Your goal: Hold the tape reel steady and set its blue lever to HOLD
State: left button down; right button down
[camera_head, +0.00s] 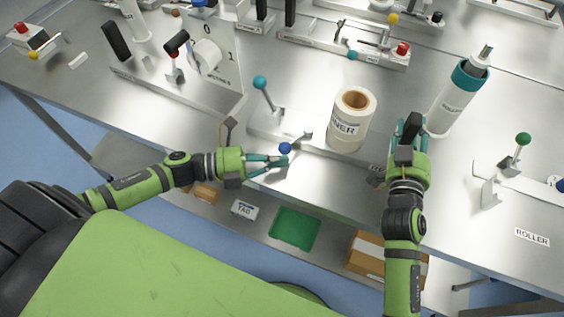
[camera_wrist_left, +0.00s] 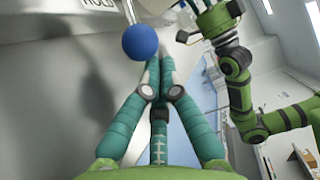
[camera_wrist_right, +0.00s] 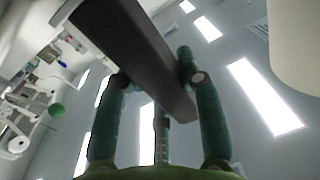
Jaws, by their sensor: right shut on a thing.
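The tape reel (camera_head: 346,137), a cream roll lettered "…NER", stands upright on a metal base behind my grippers. The blue lever's round knob (camera_head: 285,148) sits on a short metal arm at the front of that base. In the left wrist view the blue knob (camera_wrist_left: 140,42) is just beyond and left of my fingertips, with a partly cut-off label above it. My left gripper (camera_head: 286,161) is shut and empty just in front of the knob; contact is unclear. My right gripper (camera_head: 411,130) is shut on a dark bar (camera_wrist_right: 138,55), right of the reel.
A teal-knobbed lever (camera_head: 261,83) stands left of the reel. A white canister with a teal top (camera_head: 455,95) stands close to my right gripper. A green-knobbed lever (camera_head: 522,140) is further right. Below the table edge is a shelf with a green tray (camera_head: 295,228) and boxes.

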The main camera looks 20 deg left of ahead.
pick_arm(q)
jog(key=shift+w+a+r, duration=0.1)
jog(key=shift+w+a, duration=0.15)
jog(key=shift+w, duration=0.05)
pick_arm(e)
jog(key=shift+s+f, duration=0.1)
jog(key=shift+f, duration=0.5)
pick_arm(q)
jog(key=shift+a, duration=0.1)
jog(key=shift+s+a, duration=0.2)
jog(key=shift+a, duration=0.1)
pick_arm(e)
jog(key=shift+d, duration=0.1)
pick_arm(q)
jog(key=v, duration=0.9)
jog(key=shift+a, duration=0.15)
jog(key=shift+r+p, duration=0.3)
pick_arm(e)
jog(key=shift+r, duration=0.3)
jog(key=c, duration=0.7)
grip_release()
jog(key=shift+r, duration=0.15)
